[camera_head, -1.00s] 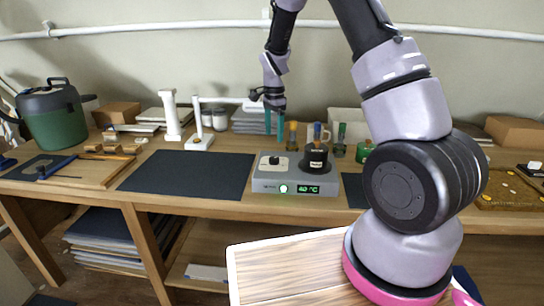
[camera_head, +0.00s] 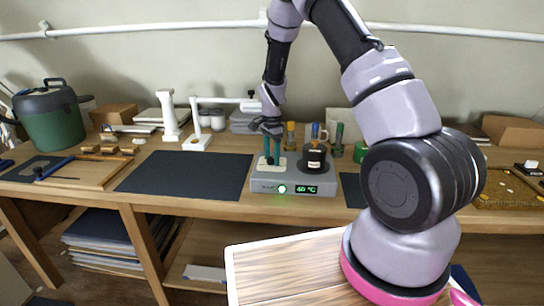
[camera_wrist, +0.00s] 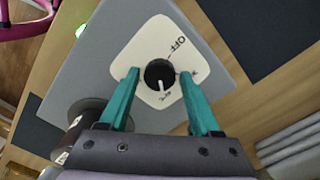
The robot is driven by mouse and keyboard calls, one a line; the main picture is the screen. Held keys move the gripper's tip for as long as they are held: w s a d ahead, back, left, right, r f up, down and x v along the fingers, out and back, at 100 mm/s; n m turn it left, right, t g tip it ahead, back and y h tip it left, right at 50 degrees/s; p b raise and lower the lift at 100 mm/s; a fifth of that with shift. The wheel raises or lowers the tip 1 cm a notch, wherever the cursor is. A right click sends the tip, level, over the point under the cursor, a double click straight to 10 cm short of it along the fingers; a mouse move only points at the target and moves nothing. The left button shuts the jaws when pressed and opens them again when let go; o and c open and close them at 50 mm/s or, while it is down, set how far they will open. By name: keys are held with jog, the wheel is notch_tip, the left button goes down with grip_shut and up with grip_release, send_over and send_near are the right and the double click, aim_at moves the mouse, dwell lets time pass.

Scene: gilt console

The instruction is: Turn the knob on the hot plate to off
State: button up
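The grey hot plate (camera_head: 300,178) stands on the bench with a lit green lamp and a green display that appears to read 40 °C. Its black knob (camera_wrist: 160,74) sits on a white dial plate (camera_wrist: 150,40) marked OFF at the top right in the wrist view. The knob's white line points down toward another mark, away from OFF. My gripper (camera_wrist: 160,74) is open, with one teal finger on each side of the knob and visible gaps between. In the head view my gripper (camera_head: 272,158) is low over the dial plate and partly hides the knob.
A black labelled jar (camera_head: 315,158) stands on the hot plate, right of my gripper. A white stand (camera_head: 200,138) with a horizontal arm is behind left. Several coloured-handled tools stand behind. A dark mat (camera_head: 187,174) leaves free room at left.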

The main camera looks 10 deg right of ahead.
grip_shut()
